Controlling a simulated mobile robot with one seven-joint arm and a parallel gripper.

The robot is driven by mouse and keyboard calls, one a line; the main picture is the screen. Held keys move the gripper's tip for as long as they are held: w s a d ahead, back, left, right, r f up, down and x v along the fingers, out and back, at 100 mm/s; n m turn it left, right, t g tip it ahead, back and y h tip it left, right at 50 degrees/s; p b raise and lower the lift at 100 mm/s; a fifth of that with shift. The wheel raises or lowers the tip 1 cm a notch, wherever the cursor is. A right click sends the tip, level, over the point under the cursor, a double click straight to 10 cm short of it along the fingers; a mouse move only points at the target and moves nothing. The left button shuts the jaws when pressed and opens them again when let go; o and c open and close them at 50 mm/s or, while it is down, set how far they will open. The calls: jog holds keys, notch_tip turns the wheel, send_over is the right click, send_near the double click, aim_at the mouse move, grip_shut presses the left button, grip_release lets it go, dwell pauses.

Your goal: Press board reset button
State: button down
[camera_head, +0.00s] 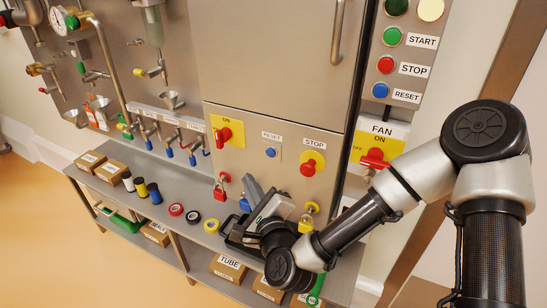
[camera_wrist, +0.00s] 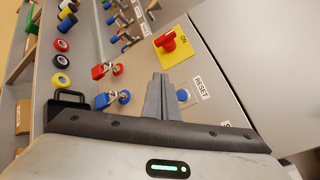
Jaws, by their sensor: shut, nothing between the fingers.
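A small blue button (camera_head: 273,154) sits under a RESET label (camera_head: 272,135) on the steel cabinet's lower panel, between a red knob and a red stop button. In the wrist view the blue button (camera_wrist: 183,95) shows just right of my fingers, beside its RESET label (camera_wrist: 202,88). A second blue RESET button (camera_head: 380,90) is on the upper right control column, below START and STOP. My gripper (camera_head: 248,181) is shut and empty, below and left of the panel button. Its fingers (camera_wrist: 158,78) point toward the panel; whether they touch it is unclear.
A red knob on a yellow plate (camera_head: 224,134) and a red stop button (camera_head: 308,168) flank the panel button. A steel bench (camera_head: 150,205) with tape rolls and boxes runs below.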

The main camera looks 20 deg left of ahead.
aim_at(271, 152)
jog(key=shift+w, duration=0.1)
dwell(0.3)
jog(key=w, duration=0.8)
jog(key=shift+w+d+p, duration=0.3)
jog(key=shift+d+p, duration=0.05)
jog(key=shift+d, duration=0.05)
jog(key=shift+w, duration=0.2)
dwell(1.6)
jog(key=shift+w, duration=0.25)
jog(key=shift+w+d, duration=0.1)
jog(key=shift+w, duration=0.3)
dwell(0.8)
jog(key=shift+s, duration=0.15)
jog(key=shift+s+b, duration=0.3)
jog(key=shift+s, duration=0.35)
